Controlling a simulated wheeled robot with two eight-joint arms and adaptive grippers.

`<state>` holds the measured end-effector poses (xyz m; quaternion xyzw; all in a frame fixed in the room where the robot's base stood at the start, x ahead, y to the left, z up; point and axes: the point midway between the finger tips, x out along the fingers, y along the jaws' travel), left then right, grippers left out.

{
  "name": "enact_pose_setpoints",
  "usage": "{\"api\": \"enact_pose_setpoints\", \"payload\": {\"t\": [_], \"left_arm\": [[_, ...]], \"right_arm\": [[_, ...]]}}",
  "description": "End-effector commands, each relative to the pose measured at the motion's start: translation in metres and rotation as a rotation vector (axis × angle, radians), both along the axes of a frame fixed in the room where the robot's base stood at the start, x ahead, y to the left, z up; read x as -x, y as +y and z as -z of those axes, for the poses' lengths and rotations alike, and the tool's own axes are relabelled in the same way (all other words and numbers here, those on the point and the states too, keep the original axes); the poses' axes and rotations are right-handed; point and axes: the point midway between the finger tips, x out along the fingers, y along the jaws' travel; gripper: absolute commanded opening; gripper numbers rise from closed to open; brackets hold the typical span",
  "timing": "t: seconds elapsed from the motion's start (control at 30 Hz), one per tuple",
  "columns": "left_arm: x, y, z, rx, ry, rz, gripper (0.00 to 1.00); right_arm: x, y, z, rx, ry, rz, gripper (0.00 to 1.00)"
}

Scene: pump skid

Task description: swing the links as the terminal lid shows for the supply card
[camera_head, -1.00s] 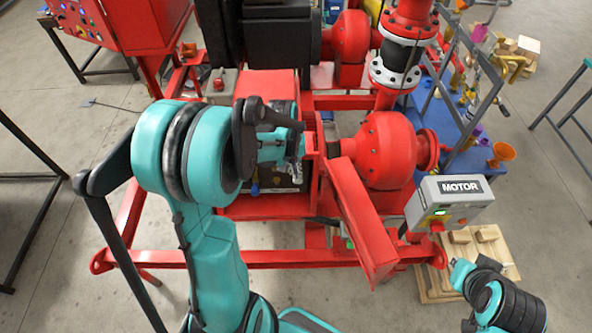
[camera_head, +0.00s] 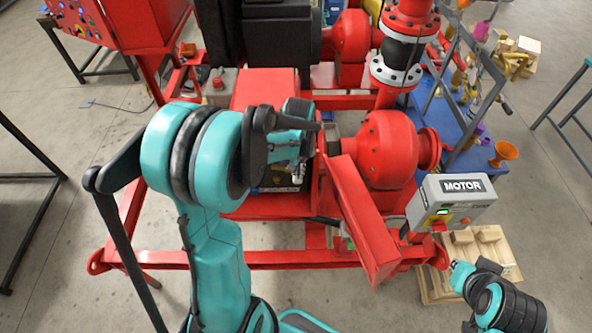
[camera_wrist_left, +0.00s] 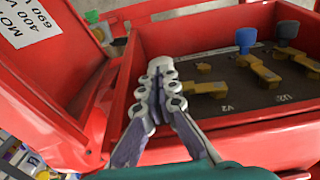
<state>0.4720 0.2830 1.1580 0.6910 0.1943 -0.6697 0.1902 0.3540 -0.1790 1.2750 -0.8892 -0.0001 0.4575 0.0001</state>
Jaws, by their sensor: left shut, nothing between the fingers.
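In the left wrist view an open red terminal box (camera_wrist_left: 232,131) holds a dark board (camera_wrist_left: 236,96) with brass links (camera_wrist_left: 208,87) and marks that read V2 and U2. A blue cap (camera_wrist_left: 246,38) and a grey-blue cap (camera_wrist_left: 288,31) stand at the back of the board. My left gripper (camera_wrist_left: 158,66) is shut and empty over the left part of the box, and hides the board there. In the head view my left gripper (camera_head: 297,172) is partly hidden by its own wrist. My right gripper (camera_head: 461,268) shows only in part at lower right.
A red lid-like panel (camera_wrist_left: 45,75) with a printed label stands left of the box in the wrist view. In the head view a grey MOTOR control box (camera_head: 450,202) and a slanted red plate (camera_head: 362,215) are right of my left gripper. A red pump (camera_head: 385,150) is behind.

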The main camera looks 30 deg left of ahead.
Motion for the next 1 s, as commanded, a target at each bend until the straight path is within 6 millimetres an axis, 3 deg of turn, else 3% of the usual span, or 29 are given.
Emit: {"api": "enact_pose_setpoints", "payload": {"t": [0.5,1.0], "left_arm": [[-0.004,-0.006,0.039,0.001,-0.001,0.001,0.0],[-0.002,-0.003,0.057,0.001,-0.001,0.0,0.0]], "right_arm": [[0.0,0.0,0.049,0.0,0.0,0.0,0.0],[0.0,0.0,0.07,0.0,0.0,0.0,0.0]]}}
